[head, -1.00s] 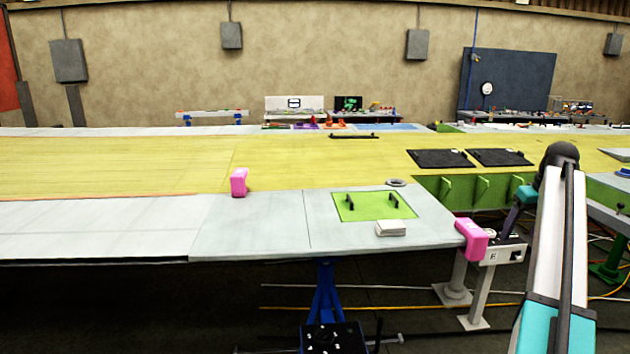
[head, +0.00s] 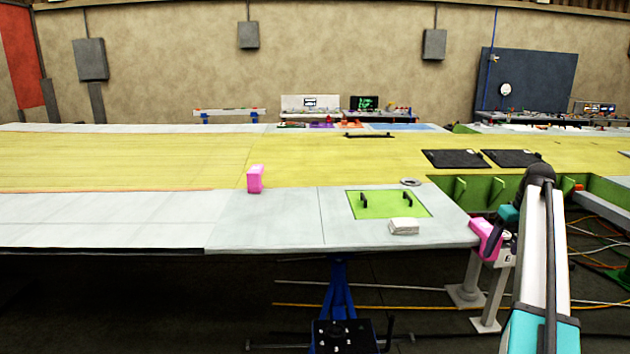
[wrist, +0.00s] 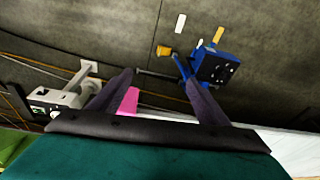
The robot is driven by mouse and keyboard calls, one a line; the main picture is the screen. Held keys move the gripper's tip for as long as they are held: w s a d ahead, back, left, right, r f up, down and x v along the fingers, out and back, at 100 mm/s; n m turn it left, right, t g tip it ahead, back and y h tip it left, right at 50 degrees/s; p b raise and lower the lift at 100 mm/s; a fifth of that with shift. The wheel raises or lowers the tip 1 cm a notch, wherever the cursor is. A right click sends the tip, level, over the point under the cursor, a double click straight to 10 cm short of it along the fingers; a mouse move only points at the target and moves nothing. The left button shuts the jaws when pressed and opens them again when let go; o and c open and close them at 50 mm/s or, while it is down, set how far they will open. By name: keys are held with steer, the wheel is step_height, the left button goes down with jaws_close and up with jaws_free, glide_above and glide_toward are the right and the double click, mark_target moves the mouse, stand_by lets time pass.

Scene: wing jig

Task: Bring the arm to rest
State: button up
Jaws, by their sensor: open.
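My gripper (wrist: 155,82) is open in the wrist view, its two dark fingers apart with nothing held between them. Part of a pink block (wrist: 130,100) shows beyond the left finger; I cannot tell the distance. In the head view my arm rises at the right and bends down at its dark elbow. The teal wrist shows left of the arm, and the dark gripper (head: 496,238) overlaps the pink corner block (head: 482,232) in the picture. The fingertips are not clear there.
The pale wing panel (head: 270,225) carries another pink block (head: 255,180), a green plate (head: 375,207) with two black handles, and a white block (head: 404,227). A blue stand (head: 338,290) is below. Grey posts (head: 488,290) stand near my arm. Cables cross the floor.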

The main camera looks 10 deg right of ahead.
steer(key=w+a+f+n+g+y, duration=0.1)
steer(key=w+a+f+g, duration=0.15)
steer(key=a+f, duration=0.85)
steer(key=s+a+f+n+g, duration=0.1)
steer(key=s+a+f, duration=0.2)
steer(key=a+f, duration=0.65)
steer(key=s+a+f+g+y+b, duration=0.1)
steer(key=s+a+f, duration=0.35)
steer(key=f, duration=0.75)
steer(key=s+a+f+n+g, duration=0.1)
steer(key=s+a+f, duration=0.1)
steer(key=a+f, duration=0.75)
steer(key=s+a+f+g+h+b, duration=0.1)
steer(key=s+a+f, duration=0.55)
steer(key=s, duration=0.25)
steer(key=s+a+f+g, duration=0.2)
steer(key=s+a+f, duration=0.3)
steer(key=s+f, duration=0.35)
steer(key=s+a+f+m, duration=0.1)
steer(key=s+f, duration=0.1)
steer(key=s, duration=0.7)
steer(key=s+a+f+m+h, duration=0.1)
steer(key=s+f+m, duration=0.1)
steer(key=s, duration=0.8)
steer(key=shift+a+f+h, duration=0.15)
steer(key=shift+a+h, duration=0.1)
steer(key=shift+h, duration=0.05)
